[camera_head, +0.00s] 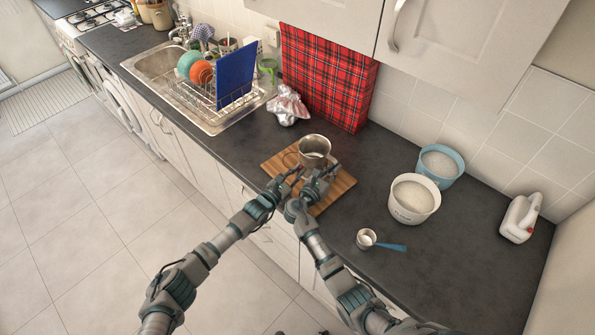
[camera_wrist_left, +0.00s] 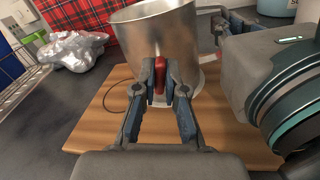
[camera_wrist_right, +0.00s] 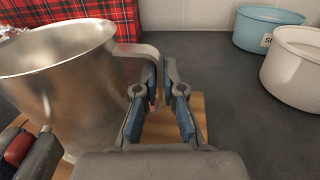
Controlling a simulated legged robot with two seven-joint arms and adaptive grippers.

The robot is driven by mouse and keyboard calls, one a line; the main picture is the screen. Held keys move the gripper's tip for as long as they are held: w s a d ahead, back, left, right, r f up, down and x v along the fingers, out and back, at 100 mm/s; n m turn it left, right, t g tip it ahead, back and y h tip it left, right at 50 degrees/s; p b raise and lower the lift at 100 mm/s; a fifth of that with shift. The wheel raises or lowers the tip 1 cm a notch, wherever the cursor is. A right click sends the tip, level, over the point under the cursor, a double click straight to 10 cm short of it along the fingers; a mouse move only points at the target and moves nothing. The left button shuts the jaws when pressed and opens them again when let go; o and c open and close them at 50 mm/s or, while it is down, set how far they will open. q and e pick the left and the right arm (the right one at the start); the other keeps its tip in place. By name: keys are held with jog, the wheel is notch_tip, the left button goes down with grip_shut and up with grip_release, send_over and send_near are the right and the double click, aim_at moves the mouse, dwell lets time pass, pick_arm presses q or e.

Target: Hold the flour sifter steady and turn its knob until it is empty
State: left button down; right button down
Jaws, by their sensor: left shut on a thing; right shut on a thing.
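The metal flour sifter (camera_head: 314,146) stands upright over the wooden board (camera_head: 343,186). It is also large in the left wrist view (camera_wrist_left: 157,35) and the right wrist view (camera_wrist_right: 60,75). My left gripper (camera_head: 294,174) is shut on the sifter's red knob (camera_wrist_left: 159,76), low on its side. My right gripper (camera_head: 327,172) is shut on the sifter's curved metal handle (camera_wrist_right: 142,52). The sifter's inside looks grey in the head view; whether flour is in it I cannot tell. A pale patch shows under the sifter in the left wrist view, mostly hidden.
A white tub (camera_head: 413,199) and a blue tub (camera_head: 440,166), both with pale contents, stand to the right. A blue-handled scoop (camera_head: 367,238) lies nearer. A crumpled foil-like bag (camera_head: 287,106) and a dish rack (camera_head: 215,98) are at the left. A white jug (camera_head: 520,218) stands far right.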

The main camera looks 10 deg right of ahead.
pick_arm(q)
jog(key=m, duration=0.5)
jog(key=shift+f, duration=0.1)
jog(key=shift+m, duration=0.4)
jog(key=c, duration=1.2)
grip_release()
jog(key=shift+s, duration=0.1)
jog(key=v, duration=1.2)
jog(key=shift+a+f, duration=0.1)
